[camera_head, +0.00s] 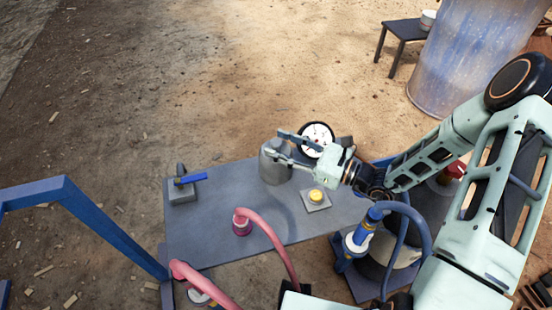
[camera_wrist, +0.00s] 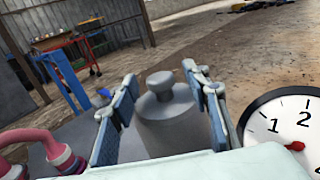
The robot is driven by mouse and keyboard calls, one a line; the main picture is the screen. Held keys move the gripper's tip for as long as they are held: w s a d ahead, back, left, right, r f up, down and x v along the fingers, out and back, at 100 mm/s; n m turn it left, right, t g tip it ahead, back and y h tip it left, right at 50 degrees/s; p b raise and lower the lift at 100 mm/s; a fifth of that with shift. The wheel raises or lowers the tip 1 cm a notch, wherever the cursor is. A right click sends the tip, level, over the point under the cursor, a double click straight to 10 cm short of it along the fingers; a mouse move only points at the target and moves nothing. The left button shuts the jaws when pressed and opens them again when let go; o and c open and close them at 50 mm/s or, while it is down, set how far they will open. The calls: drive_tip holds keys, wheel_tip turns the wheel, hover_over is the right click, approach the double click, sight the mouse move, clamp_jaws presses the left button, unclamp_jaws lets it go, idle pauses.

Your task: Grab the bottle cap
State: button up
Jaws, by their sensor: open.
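The bottle is a grey cylinder (camera_head: 274,172) standing upright on the blue-grey metal plate. Its cap, a grey knob with a short neck (camera_wrist: 160,82), shows on top of the cylinder in the wrist view. My gripper (camera_head: 280,143) reaches in from the right at the height of the cylinder's top. In the wrist view my gripper (camera_wrist: 160,74) is open, with one finger left of the cap and one right of it. Visible gaps separate both fingers from the cap. The cylinder's lower part is hidden in the wrist view.
A white dial gauge (camera_head: 317,138) stands close behind my gripper. A yellow button (camera_head: 317,195) and a blue-handled valve (camera_head: 184,181) sit on the plate (camera_head: 205,230). Pink hoses (camera_head: 268,232) and a blue rail (camera_head: 115,228) are nearer. Open dirt ground lies beyond the plate.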

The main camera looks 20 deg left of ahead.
drive_tip(key=shift+x, duration=0.8)
drive_tip(key=shift+c, duration=0.5)
clamp_jaws()
